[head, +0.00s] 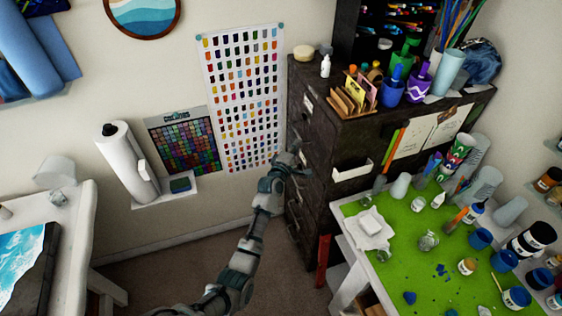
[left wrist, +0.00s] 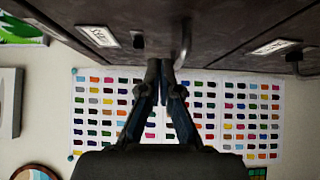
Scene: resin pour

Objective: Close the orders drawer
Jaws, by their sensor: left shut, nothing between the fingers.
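The dark drawer cabinet (head: 340,147) stands against the wall right of centre in the head view. Its drawer fronts face left, with pale label plates. My left gripper (head: 290,162) is shut and empty, beside these fronts about midway up; whether it touches one is unclear. In the left wrist view, the shut fingertips (left wrist: 163,68) point toward the cabinet fronts (left wrist: 225,25), close to a curved metal handle (left wrist: 184,45). Two label plates (left wrist: 98,36) show there, but their writing is unreadable. I cannot tell which drawer is the orders drawer or how far it stands out.
A green-topped table (head: 400,270) with paint jars and cups stands right of my left arm. A white table (head: 75,235) is at left. Colour charts (head: 243,100) and a paper roll (head: 122,160) are on the wall. Open floor (head: 170,275) lies between the tables.

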